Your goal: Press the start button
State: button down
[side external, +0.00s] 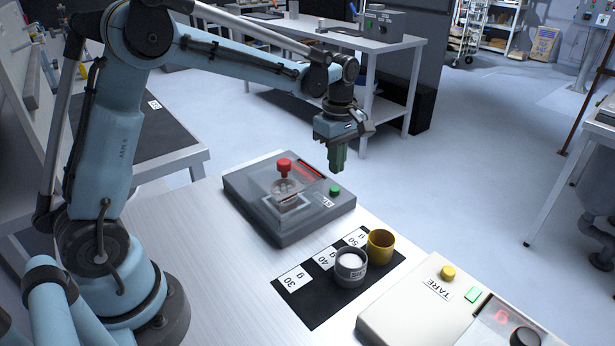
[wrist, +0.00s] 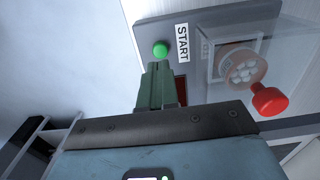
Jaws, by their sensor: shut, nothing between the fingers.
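The green start button (side external: 335,191) sits on the right side of a grey machine (side external: 290,236), beside a small label. In the wrist view the green button (wrist: 160,49) is next to a white START label (wrist: 182,43), just beyond the fingertips. My gripper (side external: 338,168) points down above the button, with a gap between them in the side view. Its green fingers (wrist: 160,72) are shut with nothing between them.
A red knob (side external: 284,165) stands up on a clear cover on the machine. A grey cup of white salt (side external: 350,268) and a yellow cup (side external: 380,245) stand on a black mat (side external: 307,302) with weight labels. A scale (side external: 408,318) with a TARE button is at front right.

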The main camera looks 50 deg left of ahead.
aim_at(332, 191)
notch_tip(332, 191, up, 8)
dwell(0.4)
dwell(0.4)
jog(key=s+d+f+m+t, duration=0.1)
jog(key=s+m+t, duration=0.2)
jog(key=s+m, duration=0.5)
jog(key=s+d+f+m+t, duration=0.2)
jog(key=s+m+t, duration=0.2)
jog(key=s+m, duration=0.4)
jog(key=shift+d+f+m, duration=0.25)
jog(key=shift+m, duration=0.75)
